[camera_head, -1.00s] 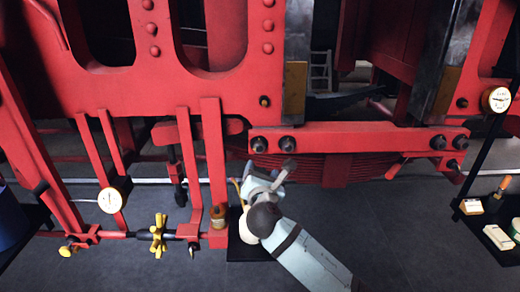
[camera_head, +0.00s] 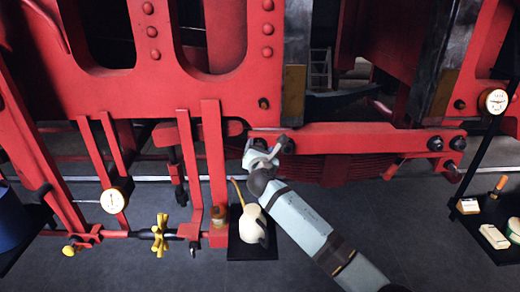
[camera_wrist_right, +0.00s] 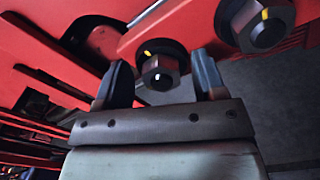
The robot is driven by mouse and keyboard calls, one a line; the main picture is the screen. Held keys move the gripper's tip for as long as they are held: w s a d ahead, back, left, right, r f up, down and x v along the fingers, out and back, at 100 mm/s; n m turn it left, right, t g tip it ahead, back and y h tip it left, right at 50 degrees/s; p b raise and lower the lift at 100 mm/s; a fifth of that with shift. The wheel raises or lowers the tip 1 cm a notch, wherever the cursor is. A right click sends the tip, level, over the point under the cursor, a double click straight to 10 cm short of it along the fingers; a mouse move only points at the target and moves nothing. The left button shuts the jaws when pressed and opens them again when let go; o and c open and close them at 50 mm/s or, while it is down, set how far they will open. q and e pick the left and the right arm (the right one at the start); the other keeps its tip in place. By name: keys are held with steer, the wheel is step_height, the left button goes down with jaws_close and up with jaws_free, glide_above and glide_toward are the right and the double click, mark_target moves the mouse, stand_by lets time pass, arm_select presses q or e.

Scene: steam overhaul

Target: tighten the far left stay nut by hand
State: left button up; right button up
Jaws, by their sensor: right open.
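The far left stay nut (camera_wrist_right: 158,75) is a dark hex nut with a yellow mark on its washer, on the left end of the red stay bar (camera_head: 360,138). My right gripper (camera_wrist_right: 160,80) is open, with one finger on each side of this nut; I cannot tell whether they touch it. In the head view my right gripper (camera_head: 264,150) is at the bar's left end and hides the nut there. The neighbouring nut (camera_wrist_right: 262,25) is to the right, outside the fingers. My left gripper is not in view.
A cream oil can (camera_head: 252,224) stands on a dark tray (camera_head: 247,251) below the bar. Two more nuts (camera_head: 436,144) are on the bar's right end. Red uprights (camera_head: 214,160) stand close left of my gripper.

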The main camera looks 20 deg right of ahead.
steer(key=c, duration=0.9)
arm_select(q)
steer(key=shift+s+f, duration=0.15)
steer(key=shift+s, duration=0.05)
arm_select(e)
steer(key=shift+c, duration=0.2)
arm_select(q)
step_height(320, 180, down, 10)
steer(key=b, duration=1)
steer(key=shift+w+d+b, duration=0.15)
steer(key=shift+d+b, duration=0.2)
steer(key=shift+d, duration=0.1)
arm_select(e)
steer(key=m, duration=0.6)
steer(key=f+m, duration=0.1)
steer(key=m, duration=1.1)
steer(key=shift+s+d+f+m, duration=0.1)
steer(key=shift+d+f+m, duration=0.15)
steer(key=shift+m, duration=0.15)
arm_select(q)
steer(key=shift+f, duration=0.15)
